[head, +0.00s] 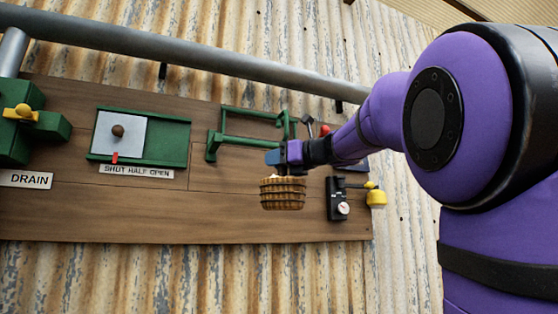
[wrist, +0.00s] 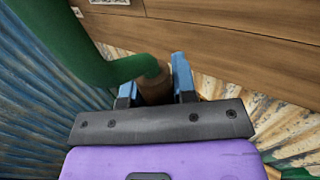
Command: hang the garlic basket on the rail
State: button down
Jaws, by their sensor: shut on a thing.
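The garlic basket (head: 283,196) is a tan woven basket. In the head view it hangs upright just below my gripper (head: 284,155), in front of the plank board. My gripper is shut on a brown piece (wrist: 155,90), seen between its blue fingers (wrist: 157,82) in the wrist view; I take it for the basket's grip. The basket's body is hidden there. The green rail (head: 250,113) stands out from the board on brackets, above and left of my gripper. A thick green bar (wrist: 95,45) passes close to the fingers in the wrist view; whether anything touches it is unclear.
A sliding panel (head: 118,134) in a green frame is at left, beside a green block with a yellow handle (head: 22,112). A black device with a dial (head: 338,203) and a yellow piece (head: 376,197) are right of the basket. A grey pipe (head: 180,53) crosses above.

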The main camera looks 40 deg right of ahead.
jog(key=w+d+f, duration=0.3)
jog(key=w, duration=0.8)
dwell(1.1)
jog(key=shift+s, duration=0.1)
jog(key=c, duration=0.8)
grip_release()
jog(key=shift+c, duration=0.2)
jog(key=v, duration=1)
jog(key=shift+s, duration=0.4)
jog(key=shift+d, duration=0.1)
